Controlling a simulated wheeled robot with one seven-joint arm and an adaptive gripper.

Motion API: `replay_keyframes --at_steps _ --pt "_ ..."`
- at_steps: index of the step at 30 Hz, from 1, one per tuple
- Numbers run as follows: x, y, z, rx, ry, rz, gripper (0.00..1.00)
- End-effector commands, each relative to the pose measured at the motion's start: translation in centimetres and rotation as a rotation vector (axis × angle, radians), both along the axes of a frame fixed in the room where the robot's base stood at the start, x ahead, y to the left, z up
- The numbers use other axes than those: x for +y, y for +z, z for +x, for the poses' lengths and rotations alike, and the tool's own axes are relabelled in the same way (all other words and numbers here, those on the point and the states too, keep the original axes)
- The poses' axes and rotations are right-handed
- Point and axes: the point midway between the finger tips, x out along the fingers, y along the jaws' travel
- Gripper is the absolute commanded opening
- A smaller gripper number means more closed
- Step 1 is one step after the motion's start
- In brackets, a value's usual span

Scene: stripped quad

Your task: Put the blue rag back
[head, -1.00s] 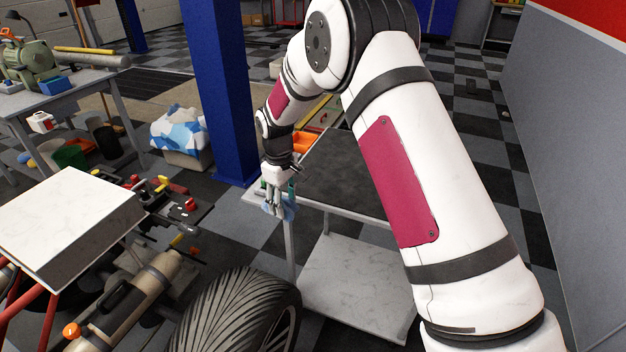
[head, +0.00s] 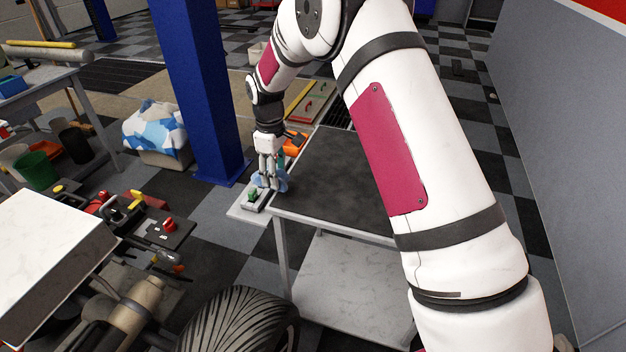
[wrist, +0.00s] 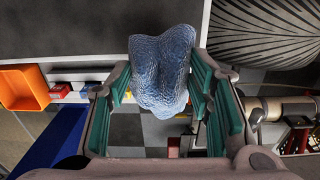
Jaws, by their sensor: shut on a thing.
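The blue rag (wrist: 163,75) is a crumpled, wrinkled cloth between the green-padded fingers of my gripper (wrist: 160,90) in the wrist view. In the head view the rag (head: 281,183) shows as a small pale blue patch at the fingertips. My gripper (head: 269,178) points down, shut on the rag, at the left edge of the dark-topped cart (head: 335,180). A narrow pale side ledge (head: 240,210) with a small green item sits just below it. I cannot tell whether the rag touches the cart. A box (head: 165,157) heaped with blue-and-white cloth (head: 152,125) stands left of the blue pillar.
The blue pillar (head: 200,90) rises close left of my gripper. An orange bin (head: 293,146) is behind it at the cart's far left corner. A tyre (head: 240,325) stands in front. The cart's dark top is mostly clear. A grey wall (head: 570,130) is right.

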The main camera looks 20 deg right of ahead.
Motion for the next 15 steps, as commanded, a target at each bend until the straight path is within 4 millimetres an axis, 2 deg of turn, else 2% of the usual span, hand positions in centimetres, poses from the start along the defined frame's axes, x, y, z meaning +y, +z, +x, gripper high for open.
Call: replay_keyframes --at_steps 1,9,15 --pt "-1.4 0.0 -0.3 0.001 -0.004 0.0 0.21" --pt "-7.5 -0.7 -1.6 0.001 -0.004 0.001 0.21" --pt "-9.8 -0.9 -2.0 0.0 0.0 0.001 0.21"
